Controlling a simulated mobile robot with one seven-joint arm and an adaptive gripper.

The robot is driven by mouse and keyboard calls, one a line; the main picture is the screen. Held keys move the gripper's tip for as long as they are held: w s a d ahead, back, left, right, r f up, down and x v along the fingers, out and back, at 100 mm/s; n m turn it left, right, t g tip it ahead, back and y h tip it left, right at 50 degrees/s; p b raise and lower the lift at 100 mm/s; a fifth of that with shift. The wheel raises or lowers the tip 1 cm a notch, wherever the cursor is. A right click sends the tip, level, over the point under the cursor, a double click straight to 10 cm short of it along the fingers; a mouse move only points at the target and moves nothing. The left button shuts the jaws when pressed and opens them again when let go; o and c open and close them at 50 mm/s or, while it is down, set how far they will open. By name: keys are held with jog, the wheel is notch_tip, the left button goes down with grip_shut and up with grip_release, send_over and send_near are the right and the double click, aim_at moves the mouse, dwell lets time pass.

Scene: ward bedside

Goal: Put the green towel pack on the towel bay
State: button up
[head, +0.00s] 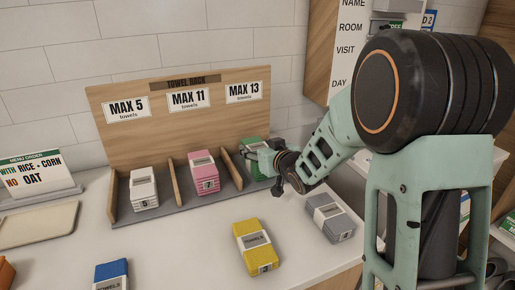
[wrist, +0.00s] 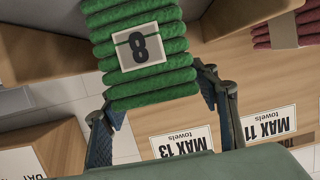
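The green towel pack (head: 252,146) is in the right-hand bay of the towel rack, below the MAX 13 sign (head: 244,92). In the wrist view the pack (wrist: 180,50) shows ribbed green folds and a white label with an 8. My gripper (head: 262,160) reaches in from the right. In the wrist view its two fingers (wrist: 160,95) are against opposite sides of the pack's near end, and it looks shut on the pack. The gripper partly hides the pack in the head view. I cannot tell whether the pack rests fully on the bay floor.
The rack's other bays hold a white pack (head: 143,188) and a pink pack (head: 203,173), between wooden dividers. A yellow pack (head: 255,248), a grey pack (head: 330,217) and a blue pack (head: 111,275) lie on the table. A tray (head: 38,222) is at the left.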

jog(key=shift+o, duration=0.4)
jog(key=shift+r, duration=0.25)
jog(key=p+v, duration=0.1)
jog(key=v, duration=1.1)
